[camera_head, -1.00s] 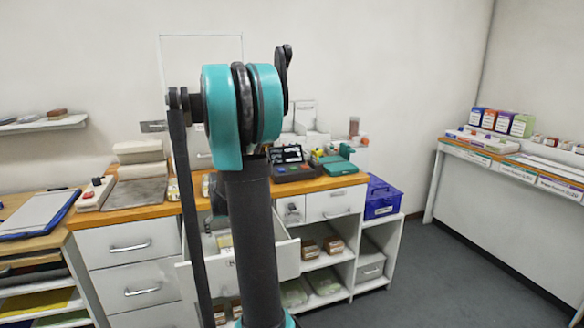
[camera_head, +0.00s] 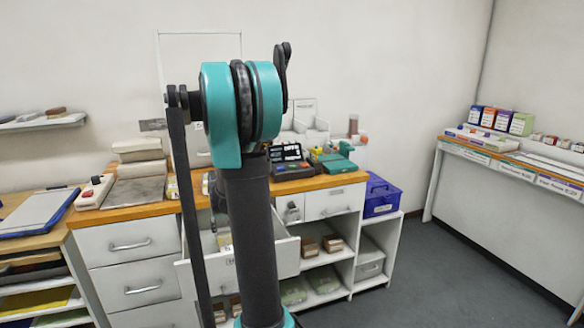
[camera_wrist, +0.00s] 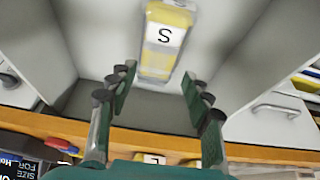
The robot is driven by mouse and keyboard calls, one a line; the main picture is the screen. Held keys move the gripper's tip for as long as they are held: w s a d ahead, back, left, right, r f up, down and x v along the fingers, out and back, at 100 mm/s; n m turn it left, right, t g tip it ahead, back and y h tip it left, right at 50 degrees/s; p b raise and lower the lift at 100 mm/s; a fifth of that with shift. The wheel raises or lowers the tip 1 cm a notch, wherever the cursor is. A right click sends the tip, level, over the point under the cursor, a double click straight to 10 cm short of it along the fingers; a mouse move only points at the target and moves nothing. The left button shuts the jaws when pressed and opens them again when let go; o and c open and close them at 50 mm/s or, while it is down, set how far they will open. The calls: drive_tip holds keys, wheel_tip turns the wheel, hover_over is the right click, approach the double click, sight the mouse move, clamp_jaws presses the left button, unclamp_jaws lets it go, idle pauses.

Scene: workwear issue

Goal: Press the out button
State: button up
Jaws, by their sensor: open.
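I cannot make out a button marked "out". A white device with red buttons (camera_head: 95,191) lies at the left of the wooden counter. A dark device with coloured keys (camera_head: 290,164) stands farther right on the counter, beside my arm. My gripper (camera_wrist: 157,82) shows in the wrist view, open and empty, its fingers spread above an open drawer. A yellow packet marked "S" (camera_wrist: 165,42) lies beyond the fingertips.
The open white drawer (camera_head: 288,258) juts from the wooden counter (camera_head: 140,212). A blue box (camera_head: 382,197) stands at its right end. A side table with a blue-edged board (camera_head: 40,212) is at left. Grey floor (camera_head: 440,270) is clear at right.

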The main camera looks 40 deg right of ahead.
clamp_jaws()
idle(1.3)
